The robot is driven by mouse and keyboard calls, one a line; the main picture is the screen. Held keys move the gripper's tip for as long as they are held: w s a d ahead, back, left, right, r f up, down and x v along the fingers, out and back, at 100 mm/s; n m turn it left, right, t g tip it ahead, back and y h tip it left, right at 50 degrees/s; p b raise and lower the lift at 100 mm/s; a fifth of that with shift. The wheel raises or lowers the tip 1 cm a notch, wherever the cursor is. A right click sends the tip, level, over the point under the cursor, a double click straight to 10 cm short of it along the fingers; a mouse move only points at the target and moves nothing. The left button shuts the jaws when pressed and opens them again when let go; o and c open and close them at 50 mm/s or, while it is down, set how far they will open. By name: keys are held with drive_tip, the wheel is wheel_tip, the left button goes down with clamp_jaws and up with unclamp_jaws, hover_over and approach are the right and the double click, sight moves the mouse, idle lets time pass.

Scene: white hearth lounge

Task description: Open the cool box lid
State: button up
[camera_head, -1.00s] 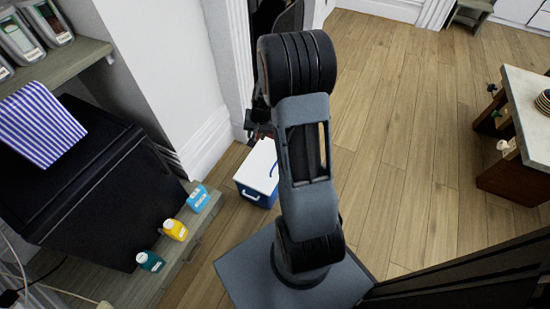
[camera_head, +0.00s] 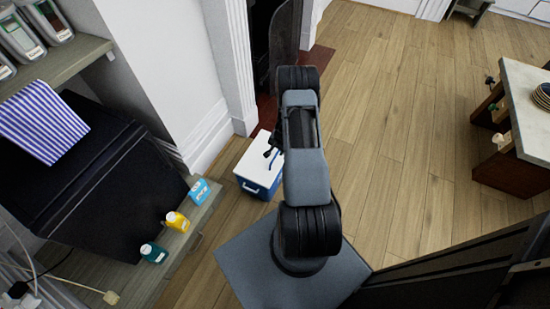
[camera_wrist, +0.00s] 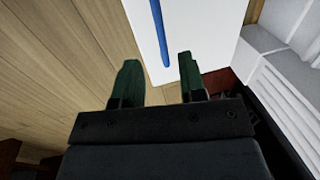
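The cool box (camera_head: 254,178) stands on the wooden floor beside the white wall, a blue body with a white lid (camera_head: 256,155) that looks shut. A blue handle bar lies across the lid; in the wrist view the white lid (camera_wrist: 194,28) and blue handle (camera_wrist: 160,32) show beyond the fingers. My gripper (camera_head: 271,152) is over the lid in the head view, partly hidden by my arm. In the wrist view my gripper (camera_wrist: 158,80) is open, its two green fingers apart with nothing between them. Whether a finger touches the box cannot be told.
A low grey shelf left of the box holds a blue carton (camera_head: 200,192), a yellow bottle (camera_head: 177,221) and a green bottle (camera_head: 153,253). A white wall (camera_head: 205,140) stands close behind the box. A table (camera_head: 525,110) is at the right; floor between is clear.

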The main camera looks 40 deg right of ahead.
sight(275, 157)
drive_tip(key=f, duration=0.2)
drive_tip(key=w+f+b, duration=0.1)
drive_tip(key=f, duration=0.3)
drive_tip(key=shift+w+a+f+b, duration=0.15)
drive_tip(key=shift+a+f+b, duration=0.15)
drive_tip(key=shift+f+b, duration=0.1)
drive_tip(key=shift+c, duration=0.2)
clamp_jaws()
